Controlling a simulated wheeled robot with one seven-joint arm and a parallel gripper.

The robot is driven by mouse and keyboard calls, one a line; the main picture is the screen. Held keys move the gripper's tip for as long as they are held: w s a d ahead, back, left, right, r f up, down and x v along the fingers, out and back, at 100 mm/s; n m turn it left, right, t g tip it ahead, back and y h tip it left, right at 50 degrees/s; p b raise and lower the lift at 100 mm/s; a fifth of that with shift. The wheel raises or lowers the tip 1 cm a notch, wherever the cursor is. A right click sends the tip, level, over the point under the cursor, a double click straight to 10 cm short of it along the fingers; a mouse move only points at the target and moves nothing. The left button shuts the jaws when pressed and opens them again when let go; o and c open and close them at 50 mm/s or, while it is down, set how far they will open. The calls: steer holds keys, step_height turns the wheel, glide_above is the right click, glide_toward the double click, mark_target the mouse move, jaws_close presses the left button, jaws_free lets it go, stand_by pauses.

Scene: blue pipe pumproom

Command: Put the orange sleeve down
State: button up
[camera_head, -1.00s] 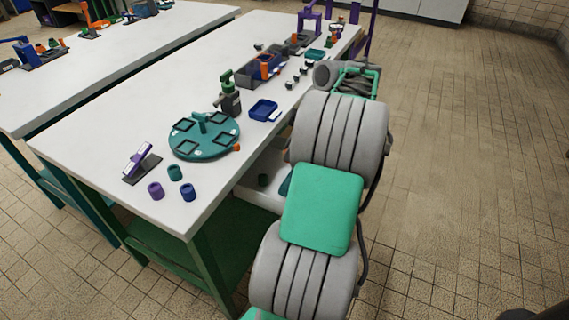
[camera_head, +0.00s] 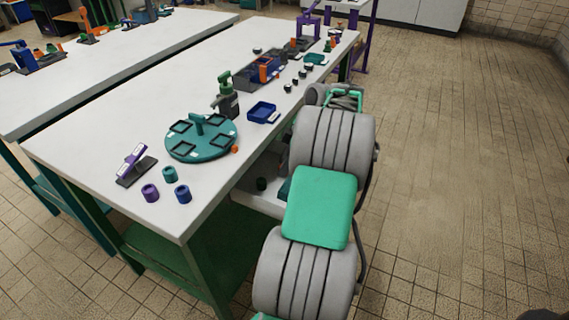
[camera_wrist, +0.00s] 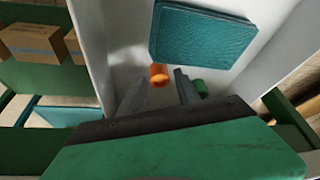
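In the wrist view the orange sleeve (camera_wrist: 158,75) is at the floor of a white-walled tray or drawer (camera_wrist: 118,30), between and just beyond my fingertips. My gripper (camera_wrist: 160,78) has its two grey fingers apart, with a gap visible on either side of the sleeve. Whether the sleeve touches the floor is hard to tell. A green sleeve (camera_wrist: 201,88) is just right of the right finger. My arm hides my gripper and the orange sleeve there.
A teal panel (camera_wrist: 200,35) lies at the tray's far end. Cardboard boxes (camera_wrist: 30,40) stand on a green shelf to the left. On the table (camera_head: 90,130) are a teal round holder (camera_head: 200,150), purple (camera_head: 150,193), teal (camera_head: 169,174) and blue (camera_head: 183,194) sleeves, and a blue tray (camera_head: 262,110).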

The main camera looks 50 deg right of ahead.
steer(key=shift+o, duration=0.7)
steer(key=shift+r, duration=0.15)
steer(key=shift+d+r, duration=0.1)
steer(key=shift+r, duration=0.25)
steer(key=p+v, duration=0.5)
steer(key=v, duration=0.6)
steer(key=shift+s+p, duration=0.25)
steer(key=shift+p, duration=0.05)
steer(key=shift+r, duration=0.1)
